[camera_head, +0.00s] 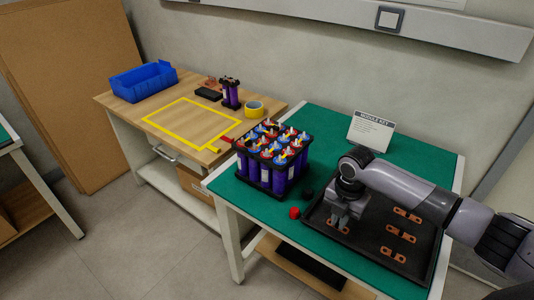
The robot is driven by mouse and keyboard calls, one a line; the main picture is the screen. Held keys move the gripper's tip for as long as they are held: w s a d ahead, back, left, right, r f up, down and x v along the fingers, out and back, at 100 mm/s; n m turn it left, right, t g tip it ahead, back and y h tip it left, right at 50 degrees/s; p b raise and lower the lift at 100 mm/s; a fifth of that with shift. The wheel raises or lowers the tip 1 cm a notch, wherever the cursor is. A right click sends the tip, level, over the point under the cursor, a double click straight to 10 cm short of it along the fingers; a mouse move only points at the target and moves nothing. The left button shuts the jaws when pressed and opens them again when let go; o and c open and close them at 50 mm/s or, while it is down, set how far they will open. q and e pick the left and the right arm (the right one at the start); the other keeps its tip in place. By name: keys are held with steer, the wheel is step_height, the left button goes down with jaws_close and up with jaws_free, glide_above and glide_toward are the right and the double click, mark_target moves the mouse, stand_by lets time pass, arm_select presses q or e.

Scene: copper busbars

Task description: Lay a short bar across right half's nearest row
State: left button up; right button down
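The battery module (266,180) stands at the left end of the green table, with purple cells in black frames and red and blue tops. I cannot make out single rows or any bar on it. Several copper bars lie in the black tray (365,252); one short bar (407,214) is near its far right side, others (400,233) nearer. My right gripper (340,222) points down over the tray's left part, right at another copper bar (344,229) that it partly hides. Whether its fingers are open or shut on this bar is not clear. My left gripper is out of view.
A red cap (294,213) and a black cap (307,194) lie between module and tray. A module key card (371,131) stands at the back. The wooden table holds a blue bin (144,81), yellow tape roll (254,108) and a yellow outlined area.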

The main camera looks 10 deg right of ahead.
steer(key=shift+r+p, duration=1.35)
steer(key=shift+p, duration=0.1)
steer(key=shift+r+p, duration=0.5)
steer(key=shift+r, duration=0.25)
steer(key=shift+a, duration=0.1)
